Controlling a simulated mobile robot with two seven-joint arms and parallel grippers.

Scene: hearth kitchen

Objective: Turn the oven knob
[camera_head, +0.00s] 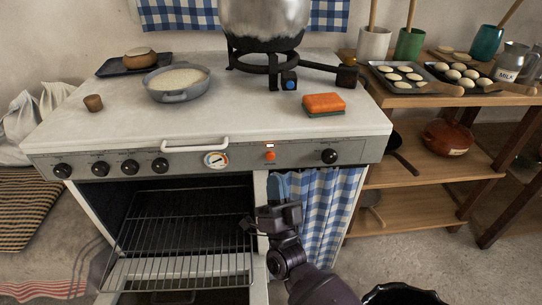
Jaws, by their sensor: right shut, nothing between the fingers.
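The white stove has a grey front panel (295,157) with a row of black knobs. Several sit at the left, including one (160,165) beside the white handle bar. A single knob (329,156) sits alone at the right. A round dial (216,159) and a small orange button or light (270,155) lie between them. Which one is the oven knob is not marked legibly. My right gripper (277,184) is shut and empty, fingers pointing up, below the panel under the orange button. It appears apart from the knobs. My left gripper is not in view.
The oven cavity below is open, with a wire rack (185,232) showing. A blue checked curtain (318,205) hangs right of my gripper. On the stovetop are a batter pan (178,84), an orange sponge (324,103) and a pot on a burner (265,22). Wooden shelves (430,165) stand right.

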